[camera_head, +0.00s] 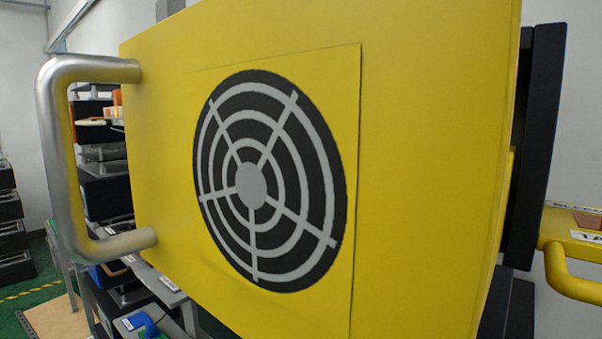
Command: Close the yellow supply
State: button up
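A large yellow door or panel (430,170) fills most of the head view, seen at an angle. It bears a round black and grey fan-grille picture (250,186). A metal bar handle (58,155) is fixed to its left edge. The panel's right edge is near a dark frame (537,140), and the panel appears swung out from it. How far it is open is hard to tell. My gripper is not in view.
A yellow part with a rounded handle (566,275) and a label is at the lower right. Dark stacked units (112,190) stand behind the panel at left. A grey wall and green floor with a yellow-striped line (35,290) show at far left.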

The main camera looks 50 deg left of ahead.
aim_at(298, 168)
jog(key=u, duration=2.6)
